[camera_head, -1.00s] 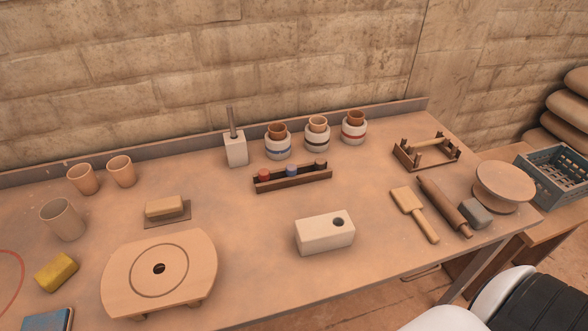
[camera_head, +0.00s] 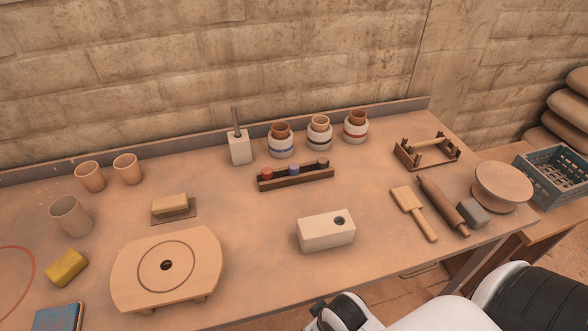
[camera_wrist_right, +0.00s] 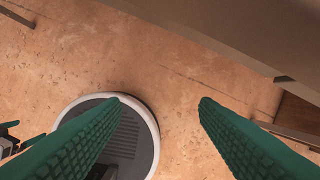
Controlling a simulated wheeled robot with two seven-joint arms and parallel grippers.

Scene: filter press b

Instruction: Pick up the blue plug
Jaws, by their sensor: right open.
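The blue plug (camera_head: 294,170) sits in a dark wooden rack (camera_head: 296,182) near the back middle of the table in the head view. A red plug (camera_head: 267,173) is to its left in the same rack and a brown plug (camera_head: 322,163) to its right. My right gripper (camera_wrist_right: 160,102) shows in the right wrist view with its two green fingers apart and nothing between them. It is over the floor beside the table, away from the rack. My left gripper is not in view.
A white block with a hole (camera_head: 326,232) stands in front of the rack. Banded jars (camera_head: 281,145) and a holder (camera_head: 240,151) stand behind it. The table is bare between rack and white block.

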